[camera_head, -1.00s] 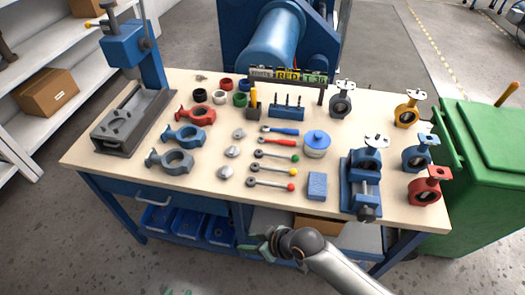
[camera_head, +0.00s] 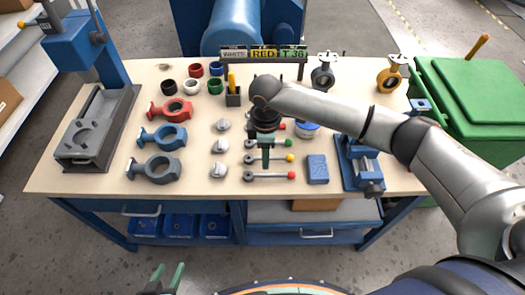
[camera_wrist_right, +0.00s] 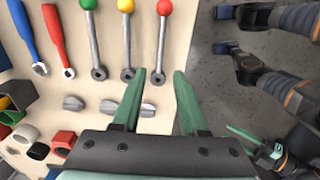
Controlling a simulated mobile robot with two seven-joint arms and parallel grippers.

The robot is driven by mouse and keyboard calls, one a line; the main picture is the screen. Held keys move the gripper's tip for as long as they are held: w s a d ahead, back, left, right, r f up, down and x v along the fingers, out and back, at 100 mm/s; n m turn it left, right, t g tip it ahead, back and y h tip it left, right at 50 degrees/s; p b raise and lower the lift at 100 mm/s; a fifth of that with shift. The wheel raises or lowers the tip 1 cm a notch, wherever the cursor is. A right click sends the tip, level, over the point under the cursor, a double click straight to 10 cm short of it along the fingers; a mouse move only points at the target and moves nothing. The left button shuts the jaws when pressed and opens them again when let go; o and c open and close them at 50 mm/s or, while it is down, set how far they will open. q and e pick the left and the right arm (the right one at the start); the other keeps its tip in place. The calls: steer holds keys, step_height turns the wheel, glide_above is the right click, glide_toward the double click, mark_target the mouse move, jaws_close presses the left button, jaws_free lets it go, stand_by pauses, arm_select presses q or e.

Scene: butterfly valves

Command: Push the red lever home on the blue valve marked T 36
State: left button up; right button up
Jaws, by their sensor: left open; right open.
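The red-knobbed lever (camera_head: 270,176) lies flat on the bench as the front one of a row, with yellow and green ones behind it. In the right wrist view the red-knobbed lever (camera_wrist_right: 162,40) is beyond my fingertips, apart from them. My right gripper (camera_head: 266,166) is open and empty above the row; it also shows in the wrist view (camera_wrist_right: 157,74). My left gripper (camera_head: 167,271) is open and empty in front of the bench. A blue valve body (camera_head: 163,136) lies left of the levers. The label rack (camera_head: 264,53) shows WHITE, RED and T 36.
A red body (camera_head: 171,108) and a grey-blue body (camera_head: 155,168) lie beside the blue one. A press (camera_head: 100,120) stands at left. A blue vise (camera_head: 364,165) and a blue block (camera_head: 317,168) stand at right. My right arm hides part of the bench's right side.

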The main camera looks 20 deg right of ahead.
mark_target(265, 175)
steer(key=shift+f+b, duration=0.65)
steer(key=shift+f, duration=0.05)
step_height(265, 175, down, 4)
steer(key=b, duration=0.5)
steer(key=shift+f, duration=1.7)
jaws_close()
steer(key=shift+r, duration=0.15)
